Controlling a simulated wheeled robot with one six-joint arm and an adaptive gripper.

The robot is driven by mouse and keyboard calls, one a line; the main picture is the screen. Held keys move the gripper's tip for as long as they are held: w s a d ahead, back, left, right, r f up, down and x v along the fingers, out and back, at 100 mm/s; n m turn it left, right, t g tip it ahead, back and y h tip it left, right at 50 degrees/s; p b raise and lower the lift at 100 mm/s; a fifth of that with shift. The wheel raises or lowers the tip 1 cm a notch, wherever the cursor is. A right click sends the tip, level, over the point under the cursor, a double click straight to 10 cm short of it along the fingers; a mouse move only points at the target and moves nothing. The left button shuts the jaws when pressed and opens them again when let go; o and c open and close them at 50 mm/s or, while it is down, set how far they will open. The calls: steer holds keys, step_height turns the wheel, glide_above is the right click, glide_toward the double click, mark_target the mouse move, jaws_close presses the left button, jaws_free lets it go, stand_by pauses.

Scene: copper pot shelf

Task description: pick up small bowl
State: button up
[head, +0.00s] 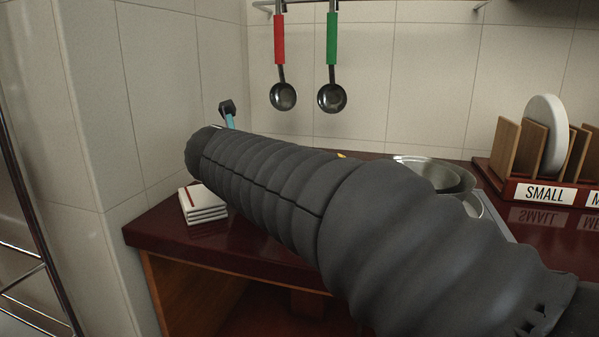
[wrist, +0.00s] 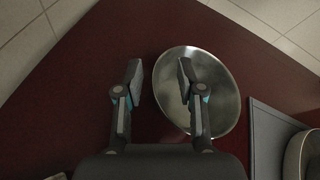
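A shiny metal bowl (wrist: 220,92) rests on the dark red counter in the wrist view. My gripper (wrist: 159,80) is open above it. The left finger is outside the bowl's left side and the right finger is over the bowl's inside, so the near-left rim lies between them in the picture. I cannot tell how far the fingertips are above the rim. In the head view my arm covers most of the middle, and only a small part of the gripper shows beyond it. I cannot make out this bowl there.
A grey board (wrist: 262,140) lies right of the bowl, with a metal vessel (wrist: 304,158) on it. In the head view, metal vessels (head: 448,178) show behind my arm. White stacked tiles (head: 203,204) sit at left. A labelled plate rack (head: 545,192) stands right. Two ladles (head: 332,97) hang above.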

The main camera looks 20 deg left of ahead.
jaws_close()
steer(key=shift+r, duration=0.1)
step_height(320, 180, up, 18)
steer(key=p, duration=0.5)
stand_by(0.3)
